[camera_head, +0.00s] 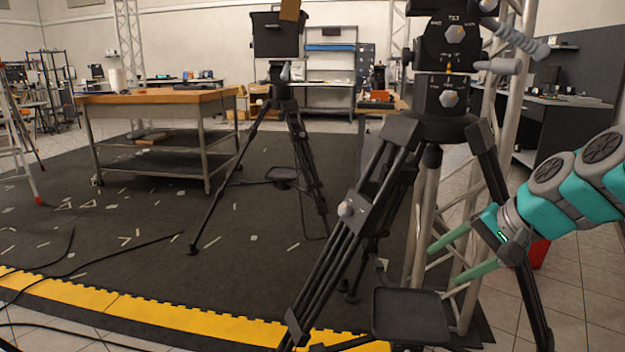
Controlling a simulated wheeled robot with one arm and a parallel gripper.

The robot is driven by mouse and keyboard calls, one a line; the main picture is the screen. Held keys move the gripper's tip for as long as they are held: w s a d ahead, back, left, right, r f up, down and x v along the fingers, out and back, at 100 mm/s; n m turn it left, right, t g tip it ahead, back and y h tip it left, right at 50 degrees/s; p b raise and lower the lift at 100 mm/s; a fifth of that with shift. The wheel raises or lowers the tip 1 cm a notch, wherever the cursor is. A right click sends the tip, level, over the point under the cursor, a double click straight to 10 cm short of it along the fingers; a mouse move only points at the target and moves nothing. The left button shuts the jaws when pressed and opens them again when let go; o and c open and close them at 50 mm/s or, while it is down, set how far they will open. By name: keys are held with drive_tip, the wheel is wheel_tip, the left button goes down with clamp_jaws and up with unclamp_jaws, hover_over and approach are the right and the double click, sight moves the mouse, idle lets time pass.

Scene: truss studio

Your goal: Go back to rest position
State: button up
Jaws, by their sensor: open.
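My gripper (455,252) shows at the right of the head view, on the end of my teal and grey arm. Its two pale green fingers point left and are spread apart, with nothing between them. The fingers appear in front of or beside the legs of the large black tripod (447,100) and a metal truss (527,30). I cannot tell whether they touch either one. A leg of the tripod crosses the picture near the wrist.
A second black tripod (282,88) stands farther back. A wood-topped workbench (155,97) is at the left, with a ladder (18,130) at the edge. A yellow strip (150,312) borders the dark mat (130,225). Cables (75,262) lie at lower left. Open mat lies left of the tripods.

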drive_tip(key=s+a+f+n+g, duration=0.3)
drive_tip(key=s+a+f, duration=0.3)
drive_tip(key=a, duration=0.3)
drive_tip(key=s+a+f+n+g+h, duration=0.1)
drive_tip(key=s+f+n+g+h, duration=0.1)
drive_tip(key=s+f, duration=0.4)
drive_tip(key=s+a+f+n+g+h, duration=0.2)
drive_tip(key=s+f, duration=0.4)
drive_tip(key=s, duration=0.8)
drive_tip(key=shift+s+f+n+g+h, duration=0.3)
drive_tip(key=shift+s+n+h, duration=0.1)
drive_tip(key=shift+n, duration=0.5)
drive_tip(key=shift+w+a, duration=0.1)
